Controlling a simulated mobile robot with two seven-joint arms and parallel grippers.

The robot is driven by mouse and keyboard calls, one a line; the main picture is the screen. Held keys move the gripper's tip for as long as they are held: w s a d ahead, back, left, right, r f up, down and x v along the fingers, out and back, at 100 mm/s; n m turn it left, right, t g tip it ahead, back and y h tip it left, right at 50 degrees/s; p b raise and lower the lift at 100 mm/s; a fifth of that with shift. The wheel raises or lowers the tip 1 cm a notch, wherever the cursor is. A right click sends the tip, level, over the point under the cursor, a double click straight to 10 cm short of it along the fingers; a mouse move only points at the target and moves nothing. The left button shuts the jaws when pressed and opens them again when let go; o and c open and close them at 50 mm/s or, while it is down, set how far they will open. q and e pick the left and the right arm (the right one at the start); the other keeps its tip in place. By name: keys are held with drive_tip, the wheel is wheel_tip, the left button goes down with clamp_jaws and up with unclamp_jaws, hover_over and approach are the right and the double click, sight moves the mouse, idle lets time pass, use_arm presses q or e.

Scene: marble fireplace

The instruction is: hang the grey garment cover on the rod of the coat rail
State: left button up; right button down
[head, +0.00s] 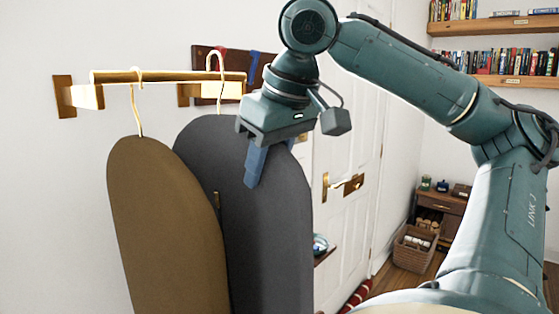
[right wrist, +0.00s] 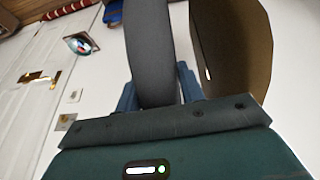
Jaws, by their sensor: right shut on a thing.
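The grey garment cover (head: 265,225) is upright, right of and partly behind a brown cover in the head view. My right gripper (head: 256,165) is shut on its upper right edge. In the right wrist view, the grey cover (right wrist: 151,50) stands between the two blue fingers (right wrist: 158,92). Its pale hook (head: 215,58) rises well above the brass rod (head: 165,76) of the coat rail, near the rod's right end. The hook's stem crosses the rod in the picture. I cannot tell whether the hook encloses the rod. My left gripper is out of view.
The brown cover (head: 160,220) hangs by its hook from the rod, left of the grey one. A dark board (head: 205,60) with red and blue ribbons is on the wall behind. A white door (head: 350,130), a basket (head: 412,250) and bookshelves (head: 500,82) are farther right.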

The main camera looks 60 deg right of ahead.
use_arm(q)
drive_tip(key=shift+b, duration=0.45)
use_arm(e)
drive_tip(key=w+f, duration=0.2)
drive_tip(key=w, duration=0.2)
drive_tip(key=shift+w+d+f, duration=0.2)
drive_tip(key=shift+f, duration=0.2)
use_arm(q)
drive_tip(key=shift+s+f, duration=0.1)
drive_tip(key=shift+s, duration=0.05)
